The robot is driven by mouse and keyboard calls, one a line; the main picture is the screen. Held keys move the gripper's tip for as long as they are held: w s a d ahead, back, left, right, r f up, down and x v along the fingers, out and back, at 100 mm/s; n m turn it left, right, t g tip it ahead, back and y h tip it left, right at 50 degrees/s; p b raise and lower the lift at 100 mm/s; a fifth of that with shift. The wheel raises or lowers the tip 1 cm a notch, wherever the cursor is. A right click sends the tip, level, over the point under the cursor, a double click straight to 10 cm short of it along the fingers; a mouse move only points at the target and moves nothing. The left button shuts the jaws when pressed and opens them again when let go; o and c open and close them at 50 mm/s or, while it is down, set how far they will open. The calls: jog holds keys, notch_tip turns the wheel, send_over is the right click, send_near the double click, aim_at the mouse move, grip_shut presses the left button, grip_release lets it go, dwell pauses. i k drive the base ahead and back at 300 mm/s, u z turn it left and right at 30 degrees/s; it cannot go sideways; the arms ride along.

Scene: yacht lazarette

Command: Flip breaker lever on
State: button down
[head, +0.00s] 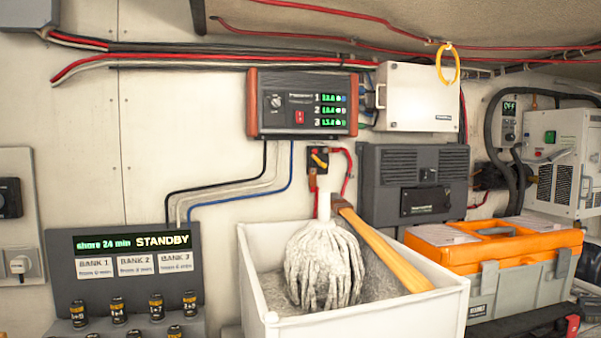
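A small black breaker (325,155) is on the white wall, below the charger unit with green digits. Its yellow-orange lever (319,159) sits at a slant across its front. I cannot tell from its angle whether it is on or off. Red cables run from the breaker, one to the right and one downward. A mop head (324,262) stands just below and in front of it. My gripper is not in view.
A white bin (365,318) holds the mop and a wooden handle (385,252) leaning toward the breaker. A charger unit (258,105), a grey box (378,205), an orange-lidded toolbox (490,258) and a STANDBY panel (62,265) surround it. Bare wall lies left of the breaker.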

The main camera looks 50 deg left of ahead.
aim_at(323, 167)
jog(key=u, duration=1.65)
